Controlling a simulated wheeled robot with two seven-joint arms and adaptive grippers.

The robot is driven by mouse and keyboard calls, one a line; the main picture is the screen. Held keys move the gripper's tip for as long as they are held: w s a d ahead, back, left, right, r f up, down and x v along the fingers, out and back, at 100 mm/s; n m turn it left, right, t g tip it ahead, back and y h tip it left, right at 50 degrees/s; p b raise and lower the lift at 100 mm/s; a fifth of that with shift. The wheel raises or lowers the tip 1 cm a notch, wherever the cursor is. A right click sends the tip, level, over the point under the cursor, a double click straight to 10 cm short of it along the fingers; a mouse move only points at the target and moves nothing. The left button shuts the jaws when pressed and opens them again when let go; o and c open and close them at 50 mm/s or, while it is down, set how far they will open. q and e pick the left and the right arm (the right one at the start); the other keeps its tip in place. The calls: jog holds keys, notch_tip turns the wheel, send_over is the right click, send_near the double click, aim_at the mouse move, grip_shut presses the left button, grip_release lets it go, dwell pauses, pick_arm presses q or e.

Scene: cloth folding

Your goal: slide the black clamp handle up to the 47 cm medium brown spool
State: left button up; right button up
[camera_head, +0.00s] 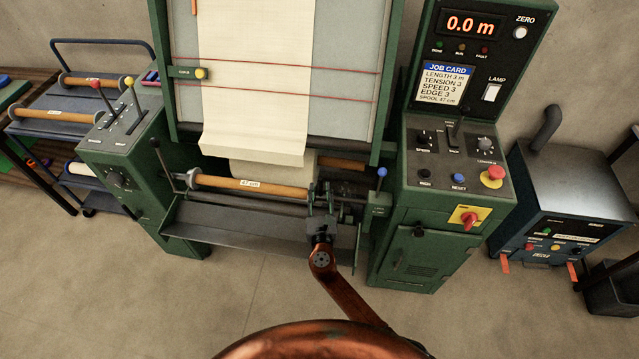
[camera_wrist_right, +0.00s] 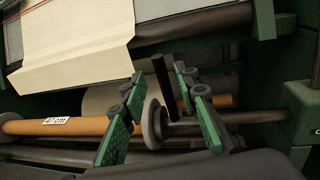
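The medium brown spool (camera_head: 275,189), labelled 47 cm, lies across the machine's front; it also shows in the right wrist view (camera_wrist_right: 85,126). The black clamp handle (camera_wrist_right: 165,84) stands up, slightly tilted, at the spool's right end. A grey clamp disc (camera_wrist_right: 153,124) sits beside it. My right gripper (camera_head: 323,196) is at that end; in the wrist view its green-padded fingers (camera_wrist_right: 162,115) are spread, one either side of the handle. I see no contact with the handle. The left finger hides the spool's end, so I cannot tell whether disc and spool touch. My left gripper is not in view.
Cream cloth (camera_head: 257,75) hangs above the spool. A grey tray (camera_head: 240,222) runs in front below it. The green control cabinet (camera_head: 420,215) stands close on the right and a lever box (camera_head: 122,150) on the left. A rack (camera_head: 45,130) with other spools is farther left.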

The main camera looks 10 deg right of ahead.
jog(key=s, duration=0.8)
jog(key=shift+a, duration=0.4)
